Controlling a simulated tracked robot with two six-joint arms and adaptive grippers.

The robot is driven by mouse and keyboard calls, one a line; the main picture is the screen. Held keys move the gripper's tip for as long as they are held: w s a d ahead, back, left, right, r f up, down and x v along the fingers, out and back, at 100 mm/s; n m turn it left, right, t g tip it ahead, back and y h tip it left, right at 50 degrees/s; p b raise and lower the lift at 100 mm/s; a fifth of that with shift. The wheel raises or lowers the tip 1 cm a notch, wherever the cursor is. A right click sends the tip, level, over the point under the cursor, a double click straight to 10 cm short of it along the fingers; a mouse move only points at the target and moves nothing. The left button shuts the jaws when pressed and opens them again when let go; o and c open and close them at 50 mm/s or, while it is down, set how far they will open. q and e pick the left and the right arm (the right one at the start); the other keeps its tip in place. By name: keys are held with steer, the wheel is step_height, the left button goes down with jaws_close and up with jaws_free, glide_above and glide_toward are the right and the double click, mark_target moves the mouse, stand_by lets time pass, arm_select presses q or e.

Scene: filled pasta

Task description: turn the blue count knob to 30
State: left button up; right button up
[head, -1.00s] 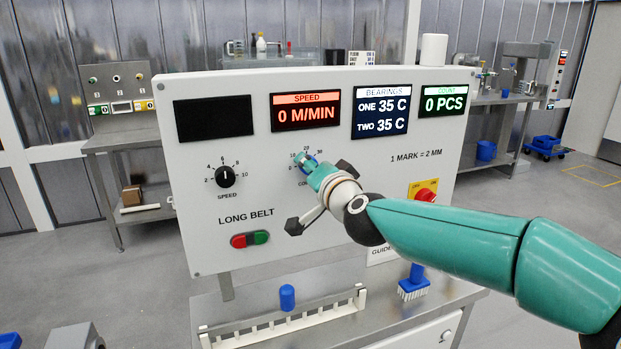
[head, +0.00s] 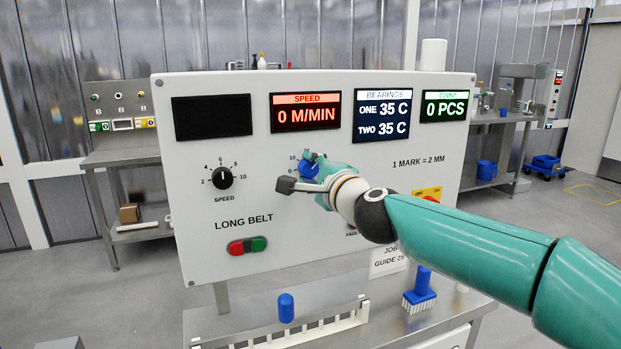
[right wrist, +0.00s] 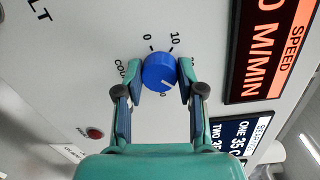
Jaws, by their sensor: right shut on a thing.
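The blue count knob (head: 308,170) is on the white panel (head: 300,230), right of the black speed knob (head: 222,178). My right gripper (head: 318,170) is at the knob, its two fingers closed on opposite sides of it. The right wrist view shows the blue knob (right wrist: 158,68) between the teal fingertips, with its white mark toward the lower right. The labels 0 and 10 show above the knob there; the rest of the scale is hidden by a finger, so the exact reading cannot be told. The count display (head: 444,107) reads 0 PCS. My left gripper is out of view.
Red and green buttons (head: 248,245) sit below the speed knob. A yellow plate (head: 427,193) with a red button is partly behind my right arm. A blue cylinder (head: 286,308), a white toothed rail (head: 310,328) and a blue brush (head: 421,290) are on the bench below.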

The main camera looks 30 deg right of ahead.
steer(key=shift+w+f+m, duration=0.1)
steer(key=shift+f+m, duration=0.2)
steer(key=shift+m, duration=0.3)
steer(key=o, duration=1.1)
steer(key=shift+r, duration=0.1)
steer(key=shift+o, duration=0.2)
steer(key=shift+r, duration=0.1)
steer(key=shift+s, duration=0.35)
steer(key=s+a, duration=0.2)
steer(key=s, duration=0.9)
